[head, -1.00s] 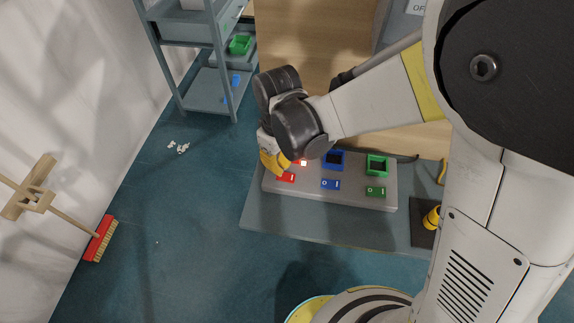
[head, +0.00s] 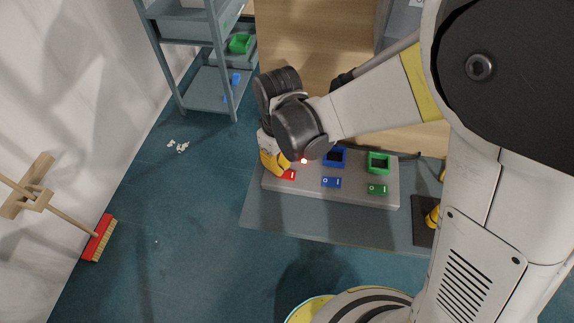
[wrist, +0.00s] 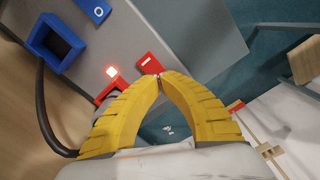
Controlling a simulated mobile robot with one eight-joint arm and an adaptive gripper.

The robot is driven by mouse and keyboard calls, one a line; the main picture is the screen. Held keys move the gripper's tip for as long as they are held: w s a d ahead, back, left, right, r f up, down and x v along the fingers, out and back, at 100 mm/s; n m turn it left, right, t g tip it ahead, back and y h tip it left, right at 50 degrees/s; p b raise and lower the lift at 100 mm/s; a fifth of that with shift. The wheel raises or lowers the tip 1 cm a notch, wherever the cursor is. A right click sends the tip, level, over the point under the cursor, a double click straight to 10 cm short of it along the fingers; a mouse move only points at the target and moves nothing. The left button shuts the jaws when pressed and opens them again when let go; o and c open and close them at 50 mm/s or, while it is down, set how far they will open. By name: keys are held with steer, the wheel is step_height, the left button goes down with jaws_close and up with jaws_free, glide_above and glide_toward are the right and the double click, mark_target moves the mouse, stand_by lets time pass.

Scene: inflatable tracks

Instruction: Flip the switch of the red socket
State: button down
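The red switch (wrist: 148,63) shows a white bar in the wrist view, just beyond my fingertips; part of it is covered. It also shows in the head view (head: 290,175) beside my yellow fingers. My gripper (wrist: 158,76) is shut, with its tips together at the edge of the red switch; I cannot tell whether they press on it. In the head view my gripper (head: 281,174) is over the left end of the panel. The red socket (wrist: 107,91) is mostly hidden behind a finger. A small red light (wrist: 112,72) glows near it.
The grey panel (head: 350,197) also holds a blue socket (head: 334,157), a green socket (head: 378,163), a blue switch (head: 331,182) and a green switch (head: 377,189). A shelf rack (head: 216,60) stands behind left. A broom (head: 98,239) lies left. Floor between is mostly clear.

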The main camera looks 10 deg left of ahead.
steer(key=shift+f+b, duration=0.8)
steer(key=shift+f, duration=0.2)
steer(key=shift+r, duration=0.1)
stand_by(0.3)
steer(key=shift+r+p, duration=2.5)
steer(key=shift+r, duration=1)
steer(key=s+d+r+m+t+b, duration=0.1)
steer(key=d+r+m+t+b, duration=0.1)
steer(key=d, duration=0.6)
steer(key=s+d+r+m+t+b, duration=0.2)
steer(key=d+m, duration=0.3)
steer(key=d, duration=0.4)
steer(key=s+d+r+m+t+b, duration=0.2)
steer(key=d+r+m+t+b, duration=0.1)
steer(key=d, duration=0.5)
steer(key=shift+s+d+r+m+b, duration=0.25)
steer(key=shift+r+m+b, duration=0.15)
steer(key=shift+m, duration=0.1)
